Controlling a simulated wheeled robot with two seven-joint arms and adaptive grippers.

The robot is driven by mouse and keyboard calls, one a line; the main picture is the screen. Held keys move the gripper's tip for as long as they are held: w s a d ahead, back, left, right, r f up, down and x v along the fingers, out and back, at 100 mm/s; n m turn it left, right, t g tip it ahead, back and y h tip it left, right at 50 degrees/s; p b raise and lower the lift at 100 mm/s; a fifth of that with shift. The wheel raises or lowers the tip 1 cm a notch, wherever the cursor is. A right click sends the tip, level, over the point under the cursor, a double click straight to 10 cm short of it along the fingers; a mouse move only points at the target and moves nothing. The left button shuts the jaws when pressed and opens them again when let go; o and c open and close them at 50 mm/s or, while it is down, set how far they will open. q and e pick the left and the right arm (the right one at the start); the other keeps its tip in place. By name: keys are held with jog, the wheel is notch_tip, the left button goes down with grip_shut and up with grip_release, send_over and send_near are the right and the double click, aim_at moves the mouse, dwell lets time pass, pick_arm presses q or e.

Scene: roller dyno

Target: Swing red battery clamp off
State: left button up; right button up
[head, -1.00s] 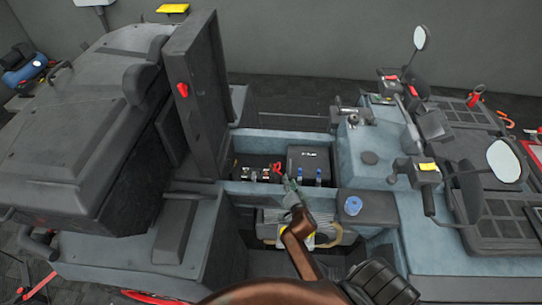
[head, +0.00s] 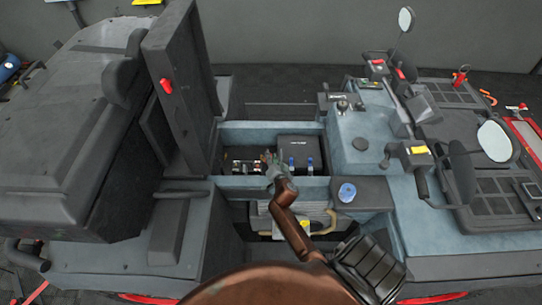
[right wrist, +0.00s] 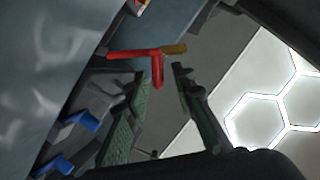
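The red battery clamp (right wrist: 150,54) shows in the right wrist view as a red bar with a short red leg and a brass-coloured end (right wrist: 174,49). In the head view my right gripper covers most or all of it. My right gripper (head: 271,163) reaches into the open blue-grey bay beside the black battery box (head: 298,145). In the right wrist view its two green-padded fingers (right wrist: 160,78) are apart, with the red leg just beyond and between the tips. I cannot tell whether they touch it. My left gripper is out of view.
A raised dark panel with a red latch (head: 166,86) stands at left. A blue cap (head: 347,192) and handlebar with mirrors (head: 495,142) lie to the right. The bay wall (head: 235,185) is in front.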

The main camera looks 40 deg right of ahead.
jog(key=shift+c, duration=0.4)
grip_shut()
